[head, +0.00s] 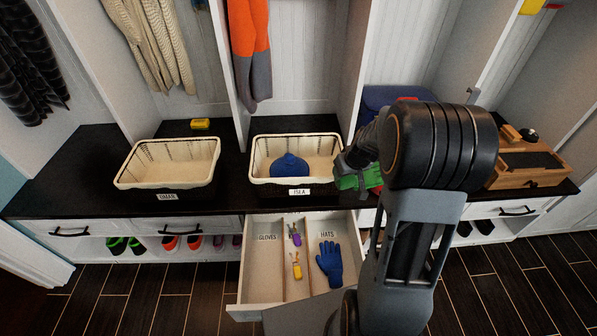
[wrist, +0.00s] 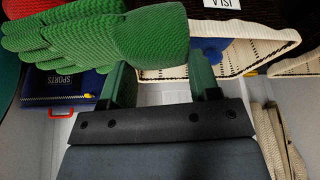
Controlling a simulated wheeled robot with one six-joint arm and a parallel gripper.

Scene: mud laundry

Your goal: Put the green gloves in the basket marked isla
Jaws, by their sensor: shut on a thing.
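The green gloves (wrist: 100,42) are knitted and fill the upper left of the wrist view. My gripper (wrist: 160,72) is shut on them near the cuff. In the head view the green gloves (head: 352,179) show partly behind my arm, just right of the isla basket; how high they hang is hard to tell. The isla basket (head: 258,174) is cream with dark lower sides, stands on the black bench and has a white ISLA label (head: 300,192). A blue knit hat (head: 289,166) lies in it. The basket's rim also shows in the wrist view (wrist: 262,52).
Another cream basket (head: 130,180) stands left on the bench (head: 60,185), near a yellow item (head: 200,123). Below, an open drawer (head: 262,285), marked GLOVES and HATS, holds a blue glove (head: 330,264) and small items.

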